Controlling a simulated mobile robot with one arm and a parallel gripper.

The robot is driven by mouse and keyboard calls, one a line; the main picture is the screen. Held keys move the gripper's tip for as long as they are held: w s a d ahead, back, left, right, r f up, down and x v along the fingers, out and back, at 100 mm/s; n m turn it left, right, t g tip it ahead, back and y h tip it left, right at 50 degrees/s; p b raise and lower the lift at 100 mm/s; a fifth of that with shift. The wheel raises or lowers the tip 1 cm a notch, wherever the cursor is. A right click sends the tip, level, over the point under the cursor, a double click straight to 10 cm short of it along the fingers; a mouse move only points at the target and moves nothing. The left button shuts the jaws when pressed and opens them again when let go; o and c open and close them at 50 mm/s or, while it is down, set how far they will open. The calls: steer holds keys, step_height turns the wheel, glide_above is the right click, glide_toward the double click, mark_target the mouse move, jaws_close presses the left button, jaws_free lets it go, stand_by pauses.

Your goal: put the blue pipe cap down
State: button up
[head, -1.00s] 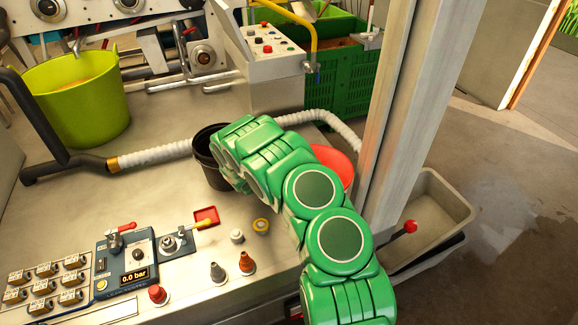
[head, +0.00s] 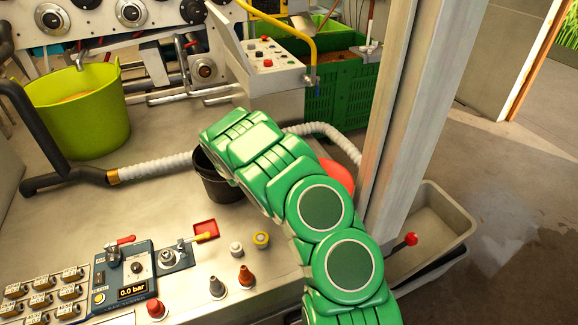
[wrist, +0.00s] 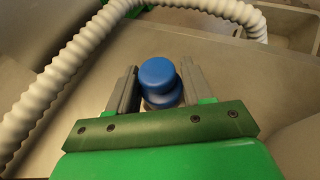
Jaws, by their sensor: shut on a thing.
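The blue pipe cap (wrist: 158,82) shows in the wrist view, a rounded stepped piece between the two grey fingers. My gripper (wrist: 158,90) is shut on it, one finger on each side. Beyond the cap lies the bare metal worktop (wrist: 225,75); I cannot tell how high the cap is above it. In the head view my green arm hides the gripper and the cap.
A white corrugated hose (wrist: 65,70) arches around the cap, apart from it. The head view shows a black bucket (head: 215,183), a red bowl (head: 338,176), a yellow-green tub (head: 80,115), a pressure box (head: 125,275) and several small caps and cones near the front. The left middle worktop is clear.

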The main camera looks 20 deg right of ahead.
step_height(320, 180, up, 32)
steer(key=w+a+r+n+t+y, duration=0.2)
steer(key=w+a+n+t+y, duration=0.35)
steer(key=a, duration=0.65)
steer(key=n+g+y, duration=0.3)
steer(key=n+y, duration=1.2)
glide_above(191, 211)
steer(key=s+d, duration=0.1)
steer(key=s, duration=0.2)
steer(key=f, duration=0.1)
steer(key=shift+s+a+f+n+g+y, duration=0.35)
steer(key=shift+s+a+n+y, duration=0.1)
steer(key=shift+n+y, duration=0.1)
step_height(191, 211, down, 40)
steer(key=shift+s+r, duration=0.1)
steer(key=shift+w+a, duration=0.1)
steer(key=shift+w, duration=1.9)
steer(key=shift+f, duration=0.65)
